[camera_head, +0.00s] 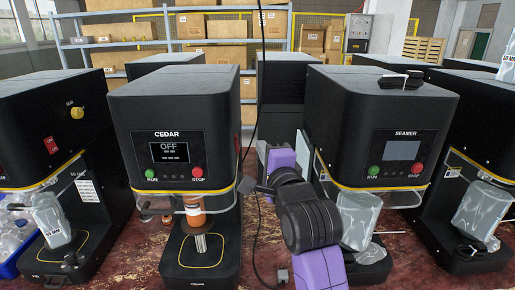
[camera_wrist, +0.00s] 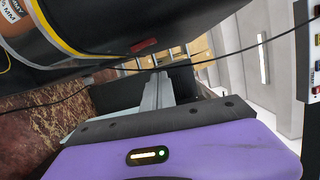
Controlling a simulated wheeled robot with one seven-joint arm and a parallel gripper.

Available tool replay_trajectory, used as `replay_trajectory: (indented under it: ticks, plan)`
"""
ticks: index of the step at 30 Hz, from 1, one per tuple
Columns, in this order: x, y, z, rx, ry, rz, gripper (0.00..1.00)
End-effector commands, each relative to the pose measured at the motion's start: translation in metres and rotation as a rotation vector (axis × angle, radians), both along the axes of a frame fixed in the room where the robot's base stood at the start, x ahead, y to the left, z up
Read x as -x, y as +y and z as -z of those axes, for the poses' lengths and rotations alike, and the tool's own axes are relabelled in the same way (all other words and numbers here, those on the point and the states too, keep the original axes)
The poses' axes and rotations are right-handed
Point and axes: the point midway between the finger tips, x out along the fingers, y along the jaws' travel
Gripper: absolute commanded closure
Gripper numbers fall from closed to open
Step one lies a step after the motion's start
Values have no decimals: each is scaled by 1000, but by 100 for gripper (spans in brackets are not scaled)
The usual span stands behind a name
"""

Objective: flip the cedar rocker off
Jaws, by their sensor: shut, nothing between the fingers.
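The CEDAR machine (camera_head: 165,100) is a black box-shaped seamer left of centre in the head view. Its screen (camera_head: 169,152) reads OFF, above a green RUN button (camera_head: 151,173) and a red STOP button (camera_head: 198,174). Its right flank is mostly turned away, and no rocker shows on it there. In the wrist view a small dark red part (camera_wrist: 143,46), possibly a rocker, sits on a black machine's side; its position is not readable. My gripper (camera_wrist: 158,92) is shut and empty, pointing away beside that machine. In the head view it is right of CEDAR, partly hidden by my arm.
The SEAMER machine (camera_head: 375,110) stands right of my arm, with grey pouches below it. Another black machine (camera_head: 60,120) at left carries a red rocker (camera_head: 51,145) and yellow knob (camera_head: 77,113). A dark cable (camera_wrist: 240,50) crosses the wrist view. The gap between machines is narrow.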

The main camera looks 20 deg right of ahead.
Motion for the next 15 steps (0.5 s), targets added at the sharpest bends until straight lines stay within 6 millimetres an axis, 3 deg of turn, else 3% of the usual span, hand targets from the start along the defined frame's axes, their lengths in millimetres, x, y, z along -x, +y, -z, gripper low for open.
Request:
replay_trajectory:
  ticks: [6,15]
  plan:
    - [42,2,1,0,-2,2,100]
    - [64,2,-2,-1,-1,3,100]
